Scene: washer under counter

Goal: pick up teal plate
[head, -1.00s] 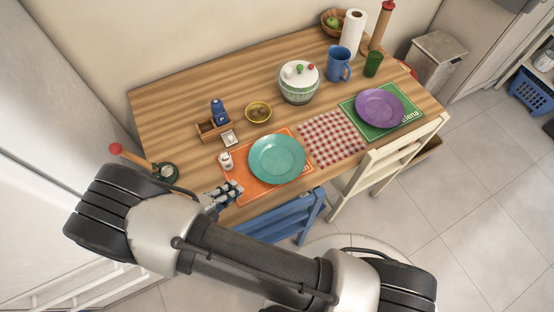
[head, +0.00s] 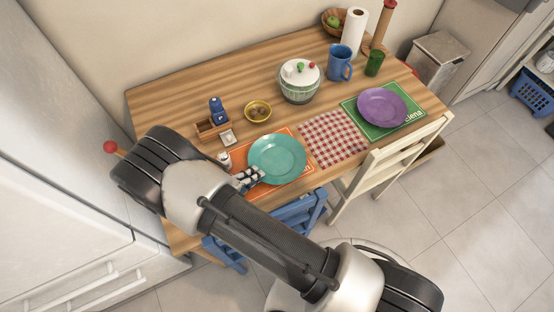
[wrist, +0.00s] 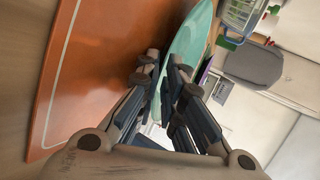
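The teal plate (head: 277,157) lies on an orange placemat (head: 249,159) near the front edge of the wooden table. My gripper (head: 253,177) is at the plate's lower left rim in the head view. In the wrist view my gripper (wrist: 165,72) has its two fingers apart with a narrow gap. The teal plate (wrist: 190,40) shows edge-on between and beyond the fingertips. I cannot tell whether either finger touches the rim. The orange placemat (wrist: 105,60) fills the left of the wrist view.
A white shaker (head: 224,159) stands close left of the plate, with a wooden caddy (head: 208,127) and yellow bowl (head: 257,111) behind. A checkered cloth (head: 334,138) lies to the right. A blue chair (head: 300,210) is below the table edge; a cream chair (head: 385,165) is further right.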

